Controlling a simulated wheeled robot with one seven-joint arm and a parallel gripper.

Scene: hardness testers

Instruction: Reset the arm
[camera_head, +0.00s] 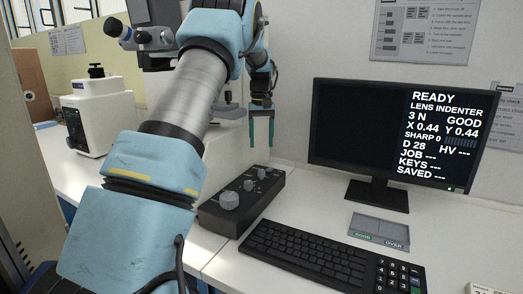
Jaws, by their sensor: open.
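My arm, light blue and grey, reaches up and across the left half of the head view. My gripper (261,127) is at its far end, pointing down with two thin greenish fingers. The fingers are apart with nothing seen between them. It hangs in the air above the black control box (243,197) with knobs, just left of the monitor (388,140). The monitor reads READY, LENS INDENTER, 3 N GOOD. My arm hides much of the tester (155,38) behind it.
A black keyboard (305,250) lies at the front of the white bench. A small tray (379,231) marked GOOD and OVER lies between keyboard and monitor. Another white instrument (103,115) stands at the left. Papers hang on the wall. Bare bench shows at right.

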